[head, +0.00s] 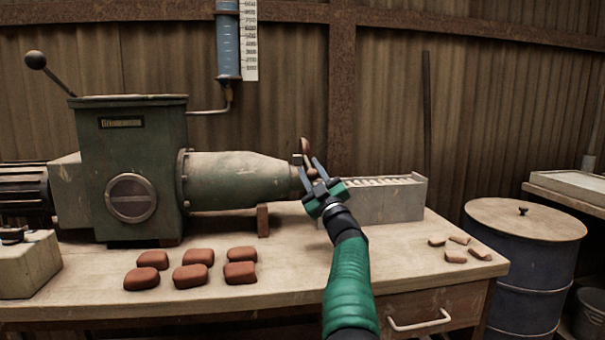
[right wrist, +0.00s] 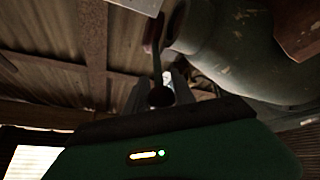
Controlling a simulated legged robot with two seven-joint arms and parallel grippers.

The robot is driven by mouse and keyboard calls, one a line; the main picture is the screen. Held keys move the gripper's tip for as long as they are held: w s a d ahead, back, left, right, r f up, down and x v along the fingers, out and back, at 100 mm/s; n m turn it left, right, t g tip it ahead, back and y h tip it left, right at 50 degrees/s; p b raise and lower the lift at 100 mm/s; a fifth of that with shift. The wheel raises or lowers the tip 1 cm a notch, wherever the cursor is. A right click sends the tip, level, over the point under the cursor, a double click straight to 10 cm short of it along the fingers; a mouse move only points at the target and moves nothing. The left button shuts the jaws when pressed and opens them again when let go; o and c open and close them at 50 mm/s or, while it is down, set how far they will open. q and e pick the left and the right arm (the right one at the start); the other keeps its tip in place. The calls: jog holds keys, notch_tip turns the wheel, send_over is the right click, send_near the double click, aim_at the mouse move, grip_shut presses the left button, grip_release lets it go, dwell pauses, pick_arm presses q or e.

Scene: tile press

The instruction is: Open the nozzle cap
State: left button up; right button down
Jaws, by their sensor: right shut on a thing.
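The green press machine (head: 235,181) lies along the bench, its tapered nozzle end pointing right. The reddish nozzle cap (head: 306,150) shows at the nozzle's tip, partly hidden behind my gripper. My right gripper (head: 312,172) is at the nozzle's tip, its fingers shut on part of the cap. In the right wrist view the nozzle (right wrist: 235,50) fills the upper right, and the cap (right wrist: 156,45) shows as a dark reddish shape beyond the fingers (right wrist: 160,85). That view is dark, and the exact contact is hard to see. My left gripper is not in view.
Several red clay blocks (head: 191,276) lie on the bench (head: 290,285) in front of the machine. A grey ridged box (head: 388,200) stands right behind my gripper. Broken pieces (head: 455,256) lie at the right, near a lidded blue drum (head: 520,270). A lever (head: 50,75) rises at upper left.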

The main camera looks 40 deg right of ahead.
jog(key=shift+w+d+f, duration=0.1)
jog(key=shift+f, duration=0.25)
jog(key=c, duration=1.1)
grip_release()
jog(key=shift+f, duration=0.1)
jog(key=shift+s+f, duration=0.1)
jog(key=shift+s, duration=0.45)
jog(key=s+a+p, duration=0.1)
jog(key=s+p, duration=0.1)
jog(key=s, duration=0.2)
jog(key=s+a+f+p, duration=0.1)
jog(key=s+a+p, duration=0.1)
jog(key=s, duration=0.3)
jog(key=s+a+f+p, duration=0.1)
jog(key=s+a+p, duration=0.1)
jog(key=s, duration=0.3)
jog(key=shift+s+a+f, duration=0.1)
jog(key=shift+s+a, duration=0.05)
jog(key=shift+a, duration=0.1)
